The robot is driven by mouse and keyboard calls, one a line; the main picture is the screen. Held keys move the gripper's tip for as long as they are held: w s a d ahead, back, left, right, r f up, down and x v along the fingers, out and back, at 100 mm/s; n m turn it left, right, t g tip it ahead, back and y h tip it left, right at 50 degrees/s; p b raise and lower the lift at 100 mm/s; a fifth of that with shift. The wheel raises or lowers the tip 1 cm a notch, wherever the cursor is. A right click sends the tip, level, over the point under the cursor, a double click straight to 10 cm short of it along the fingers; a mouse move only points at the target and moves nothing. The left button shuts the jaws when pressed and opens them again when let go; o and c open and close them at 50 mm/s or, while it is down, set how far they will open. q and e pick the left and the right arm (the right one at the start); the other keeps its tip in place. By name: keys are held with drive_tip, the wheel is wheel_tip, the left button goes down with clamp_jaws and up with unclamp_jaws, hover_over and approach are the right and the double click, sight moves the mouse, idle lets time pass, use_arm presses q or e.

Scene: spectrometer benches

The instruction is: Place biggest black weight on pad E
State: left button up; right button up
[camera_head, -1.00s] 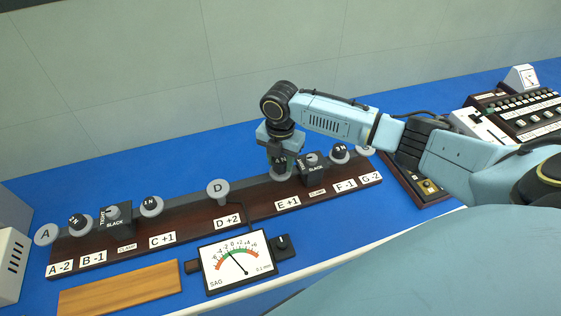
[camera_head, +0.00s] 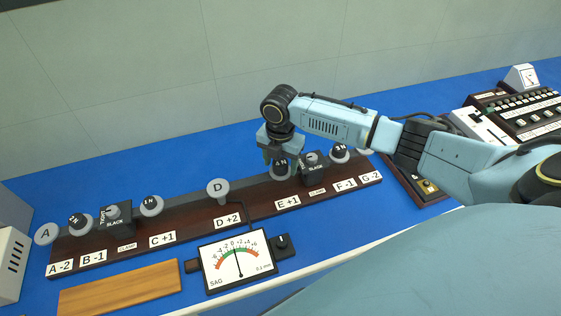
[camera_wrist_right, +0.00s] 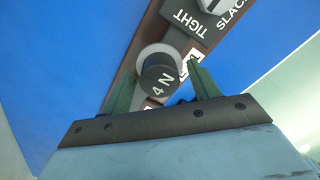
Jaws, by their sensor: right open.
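A black weight marked 4 N (camera_head: 281,167) sits on the round grey pad E (camera_head: 280,177) behind the E +1 label; the weight and pad also show in the wrist view, the weight (camera_wrist_right: 158,82) upright on its pad. My right gripper (camera_head: 282,157) is open just above and behind the weight. In the wrist view its green fingers (camera_wrist_right: 160,88) stand apart on either side of the weight, with gaps visible. My left gripper is not in view.
A clamp block (camera_head: 312,168) stands close right of pad E. A black weight (camera_head: 339,153) sits near F. Pad D (camera_head: 217,188) is bare. Other weights (camera_head: 151,205) (camera_head: 80,223) and a clamp (camera_head: 115,218) stand left. The meter (camera_head: 237,262) reads near zero.

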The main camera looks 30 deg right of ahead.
sight(280, 162)
wheel_tip(280, 162, up, 12)
idle(0.4)
